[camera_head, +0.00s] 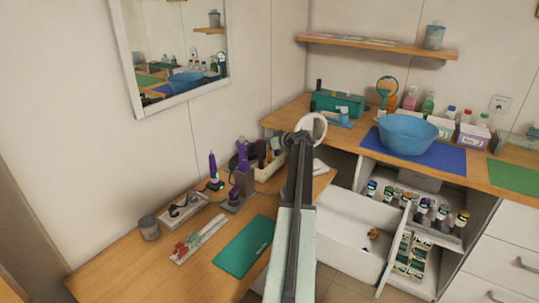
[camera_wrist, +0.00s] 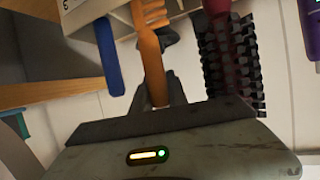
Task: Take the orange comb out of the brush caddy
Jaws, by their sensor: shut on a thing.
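The orange comb (camera_wrist: 151,52) shows in the wrist view, with its toothed part near the top edge of the picture. My gripper (camera_wrist: 161,92) is shut on its narrow handle end. The pale brush caddy (camera_wrist: 84,14) is at the top left of that view, close to the comb. I cannot tell whether part of the comb is still inside it. In the head view the caddy (camera_head: 270,173) stands at the back of the left wooden counter, partly behind my arm. The comb and my gripper's fingertips are hidden there.
A dark red round brush (camera_wrist: 232,55) is close right of the comb, and a blue handle (camera_wrist: 109,58) is left. A purple-handled tool (camera_head: 214,172) stands on the left counter. A green mat (camera_head: 243,246) lies in front.

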